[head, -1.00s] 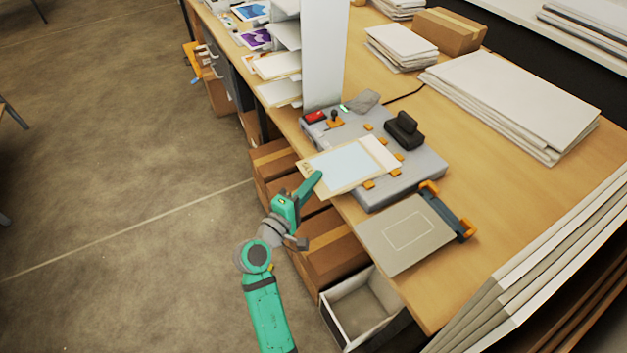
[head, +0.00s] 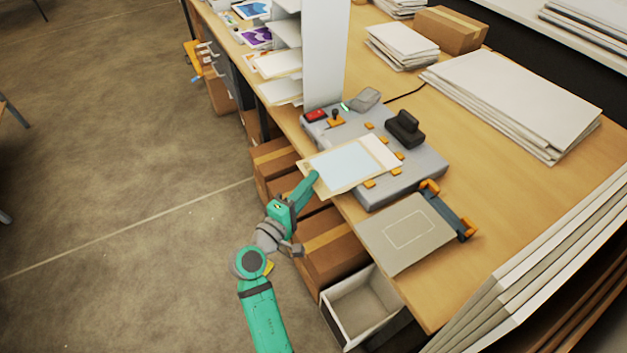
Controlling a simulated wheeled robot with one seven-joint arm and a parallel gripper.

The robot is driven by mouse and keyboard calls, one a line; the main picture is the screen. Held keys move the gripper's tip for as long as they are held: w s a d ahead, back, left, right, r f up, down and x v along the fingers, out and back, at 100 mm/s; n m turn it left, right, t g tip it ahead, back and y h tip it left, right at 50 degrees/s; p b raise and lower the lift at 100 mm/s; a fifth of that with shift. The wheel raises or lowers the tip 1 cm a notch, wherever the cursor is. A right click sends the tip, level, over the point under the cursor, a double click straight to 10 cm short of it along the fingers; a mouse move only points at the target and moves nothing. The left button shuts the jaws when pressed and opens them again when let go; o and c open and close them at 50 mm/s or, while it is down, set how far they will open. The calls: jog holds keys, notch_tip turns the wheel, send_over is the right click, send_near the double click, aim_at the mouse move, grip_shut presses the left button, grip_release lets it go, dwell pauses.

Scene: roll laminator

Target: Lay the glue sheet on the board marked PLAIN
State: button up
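A cream sheet or board with a pale blue panel (head: 345,165) lies over the grey machine bed and juts past the table's front edge. A paler cream strip (head: 384,153) shows at its right end. I cannot tell which layer is the glue sheet, and no PLAIN marking is readable. My gripper (head: 312,182) is at the near left corner of this piece, its green finger meeting or just under the edge. Whether the fingers are shut on it is too small to tell. A grey board with a white outlined rectangle (head: 410,230) lies to the right, nearer the front.
The grey machine bed (head: 420,172) carries orange tabs and a black handle block (head: 405,128). A blue bar with orange ends (head: 449,212) edges the grey board. A tall white panel (head: 324,50) stands left. An open bin (head: 360,303) and cartons (head: 330,247) sit below the table.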

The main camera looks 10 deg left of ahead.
jog(key=v, duration=0.9)
jog(key=s+d+f+m+g+y, duration=0.1)
jog(key=s+d+f+y, duration=0.25)
jog(key=s+f, duration=0.4)
jog(key=s+d+f+g+y, duration=0.1)
jog(key=s+d+f+y, duration=0.1)
jog(key=s+f+y, duration=0.5)
jog(key=s+d+r+m+h, duration=0.1)
jog(key=s+d+r+m, duration=0.2)
jog(key=s+m, duration=0.3)
jog(key=s+d+r+m+t+h, duration=0.1)
jog(key=s+d+r+m, duration=0.2)
jog(key=s, duration=0.8)
jog(key=m, duration=0.2)
jog(key=shift+s+m+h, duration=0.35)
jog(key=shift+m, duration=0.05)
